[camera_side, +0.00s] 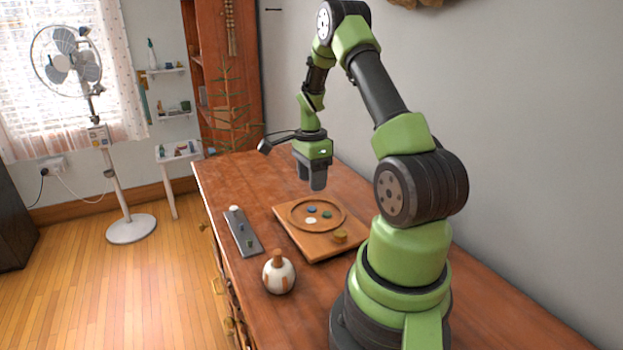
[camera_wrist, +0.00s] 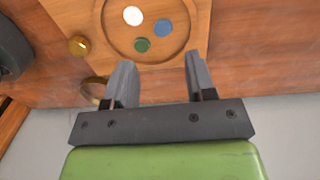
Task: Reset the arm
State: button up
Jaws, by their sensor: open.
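My gripper (camera_side: 312,184) hangs fingers down above the wooden cabinet top, near the back edge of a square wooden board. In the wrist view my gripper (camera_wrist: 153,82) shows its two grey fingers wide apart with nothing between them. The arm is raised and bent over the cabinet top. The wooden board (camera_side: 293,240) has a round recess holding a blue disc (camera_side: 311,209), a green disc (camera_side: 327,215) and a white disc (camera_side: 311,221). The same discs show beyond the fingers in the wrist view. A brass knob (camera_side: 340,236) is at the board's near corner.
A grey strip (camera_side: 243,232) with small pieces lies left of the board. A white and brown round bottle (camera_side: 279,274) stands at the front. A leafy plant (camera_side: 232,110) is at the far end. The grey wall (camera_side: 500,120) runs along the right.

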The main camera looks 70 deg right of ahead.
jog(key=w+a+r+n+t+h, duration=0.1)
jog(key=w+a+r+n+t, duration=0.25)
jog(key=a+r+n, duration=0.95)
jog(key=s+a+r+n+t+y, duration=0.1)
jog(key=s+a+r+n, duration=0.3)
jog(key=a, duration=0.4)
jog(key=s+a+r+n+t+y, duration=0.1)
jog(key=s+a+r+n+t, duration=0.2)
jog(key=s+a+n, duration=0.3)
jog(key=a+r, duration=0.1)
jog(key=a, duration=0.1)
jog(key=shift+a+r+y, duration=0.35)
jog(key=shift+a+y, duration=0.05)
